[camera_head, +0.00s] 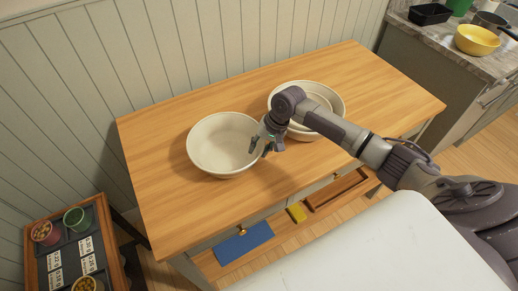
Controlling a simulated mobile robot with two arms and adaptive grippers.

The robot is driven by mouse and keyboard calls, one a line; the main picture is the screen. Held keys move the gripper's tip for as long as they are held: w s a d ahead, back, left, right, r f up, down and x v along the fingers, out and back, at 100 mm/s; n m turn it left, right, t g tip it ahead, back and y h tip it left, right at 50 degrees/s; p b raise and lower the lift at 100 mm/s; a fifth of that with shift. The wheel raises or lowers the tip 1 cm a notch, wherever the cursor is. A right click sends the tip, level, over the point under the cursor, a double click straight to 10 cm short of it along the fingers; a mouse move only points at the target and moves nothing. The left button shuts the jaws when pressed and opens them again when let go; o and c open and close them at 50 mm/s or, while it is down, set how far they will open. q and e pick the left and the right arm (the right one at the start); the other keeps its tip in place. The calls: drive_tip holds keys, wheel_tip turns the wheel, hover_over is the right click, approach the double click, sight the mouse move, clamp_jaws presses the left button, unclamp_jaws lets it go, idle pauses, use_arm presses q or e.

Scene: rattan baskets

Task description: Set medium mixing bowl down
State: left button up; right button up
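A white mixing bowl (215,150) sits upright on the wooden table (165,205), left of the middle. More white bowls, one inside another (332,93), stand to its right, partly hidden behind my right arm. My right gripper (261,148) is at the right rim of the left bowl, one finger on the inner side and one on the outer side. Its fingers look spread apart. Whether they touch the rim is too small to tell. My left gripper is not in view.
A counter (440,58) at the upper right holds a yellow bowl (477,39) and a black container (430,14). A dark tray stand (60,245) with small cups is at lower left. The table's left side and right end are clear.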

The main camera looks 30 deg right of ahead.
drive_tip(key=b+v, duration=0.1)
drive_tip(key=v, duration=1)
drive_tip(key=shift+r, duration=0.25)
